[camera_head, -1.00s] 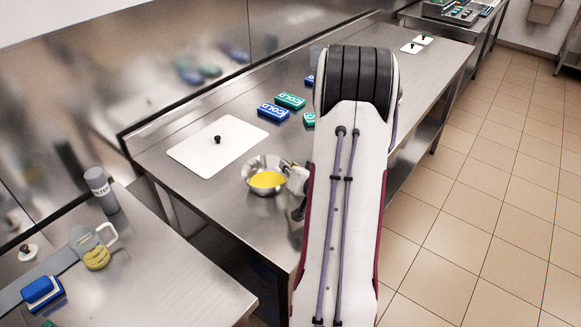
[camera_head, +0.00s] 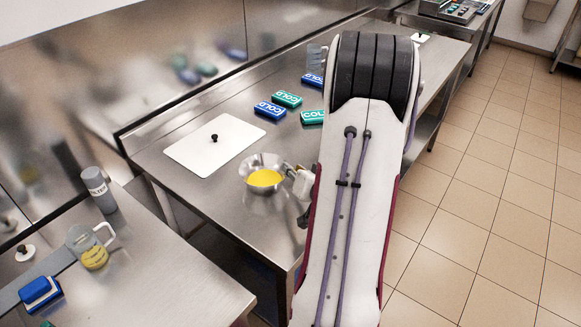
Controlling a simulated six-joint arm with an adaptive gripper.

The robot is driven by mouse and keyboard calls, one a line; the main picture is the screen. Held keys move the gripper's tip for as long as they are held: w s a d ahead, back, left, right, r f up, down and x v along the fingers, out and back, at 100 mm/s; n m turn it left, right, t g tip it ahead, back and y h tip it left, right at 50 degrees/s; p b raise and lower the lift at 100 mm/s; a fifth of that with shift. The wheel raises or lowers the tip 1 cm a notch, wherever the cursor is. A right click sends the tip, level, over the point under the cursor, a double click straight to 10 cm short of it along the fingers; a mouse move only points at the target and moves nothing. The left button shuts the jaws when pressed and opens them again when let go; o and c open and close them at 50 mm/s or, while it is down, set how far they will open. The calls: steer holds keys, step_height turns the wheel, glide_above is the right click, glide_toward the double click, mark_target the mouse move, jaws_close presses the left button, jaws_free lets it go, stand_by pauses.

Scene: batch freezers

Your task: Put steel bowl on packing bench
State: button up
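The steel bowl (camera_head: 247,163) holds something yellow (camera_head: 265,178). It sits upright on the long steel bench (camera_head: 215,195), near its front edge. The frames do not show whether this is the packing bench. My gripper (camera_head: 287,169) is at the right side of the bowl's rim, small and partly hidden by my own arm. I cannot tell whether its fingers touch the rim or are open or shut.
A white lid with a black knob (camera_head: 190,152) lies left of the bowl. Blue (camera_head: 270,110) and green (camera_head: 287,99) cold packs lie behind it. A nearer bench at left holds a jug (camera_head: 92,250), a grey bottle (camera_head: 98,188) and a blue block (camera_head: 40,291).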

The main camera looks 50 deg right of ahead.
steer(key=shift+v, duration=1.2)
steer(key=shift+w+r, duration=0.1)
steer(key=w+a+r+n+g+y, duration=0.1)
steer(key=w+a+r+n+g, duration=0.15)
steer(key=a+r, duration=0.55)
steer(key=w+a+r+n+g+y, duration=0.1)
steer(key=a+r+n, duration=0.25)
steer(key=a, duration=0.75)
steer(key=s+a+r+n+g+y, duration=0.1)
steer(key=s+a+r+n+y, duration=0.1)
steer(key=s+a, duration=0.5)
steer(key=s+a+r+n+g+y, duration=0.1)
steer(key=s+a, duration=0.6)
steer(key=a, duration=0.7)
steer(key=shift+s+a+r+n+g+y, duration=0.3)
steer(key=shift+r+n+y, duration=0.3)
steer(key=shift+n, duration=0.4)
